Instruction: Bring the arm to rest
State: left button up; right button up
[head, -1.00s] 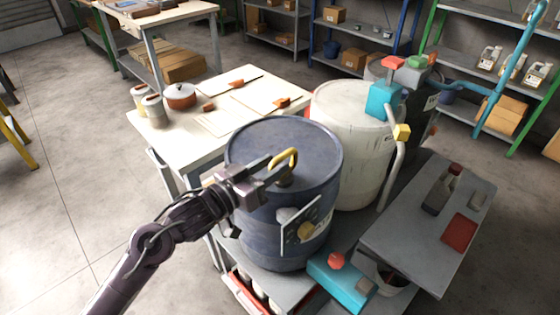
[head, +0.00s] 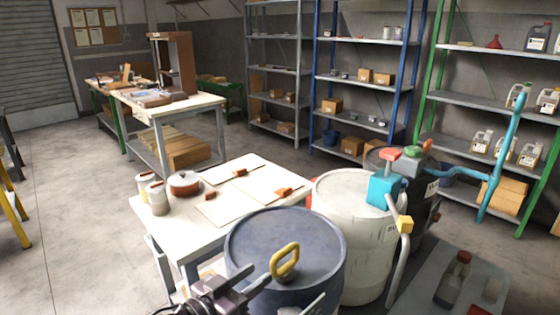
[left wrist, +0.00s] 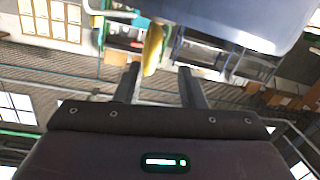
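My left gripper (head: 262,284) comes in at the bottom of the head view, over the lid of the dark blue drum (head: 320,240). Its fingers reach close to the yellow loop handle (head: 285,260) on that lid. In the left wrist view the two fingers (left wrist: 159,80) stand apart with nothing clamped between them. A yellow piece (left wrist: 153,48), which looks like the handle, shows just past the fingertips, nearer the left one. I cannot tell whether it touches. Most of my left arm is below the head view. My right gripper is out of view.
A white drum (head: 345,200) with a turquoise pump (head: 385,190) stands right of the blue drum. Shelves line the back wall.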

pick_arm(q)
jog(key=s+a+f+n+g+y, duration=0.4)
jog(key=s+a+f+y, duration=0.4)
jog(key=f+y, duration=0.15)
jog(key=s+a+f+g+y, duration=0.1)
jog(key=s+a+f+g, duration=0.15)
jog(key=s, duration=0.35)
jog(key=s+a+f+g, duration=0.2)
jog(key=s+f+g, duration=0.1)
jog(key=s, duration=0.2)
notch_tip(320, 180, down, 28)
jog(key=s+g, duration=0.2)
jog(key=s+a+f, duration=0.2)
jog(key=s+f, duration=0.7)
jog(key=s, duration=0.1)
jog(key=s+a+f, duration=0.1)
jog(key=s+f, duration=0.9)
jog(key=shift+s+a+f+g+p, duration=0.15)
jog(key=shift+a+g+p, duration=0.2)
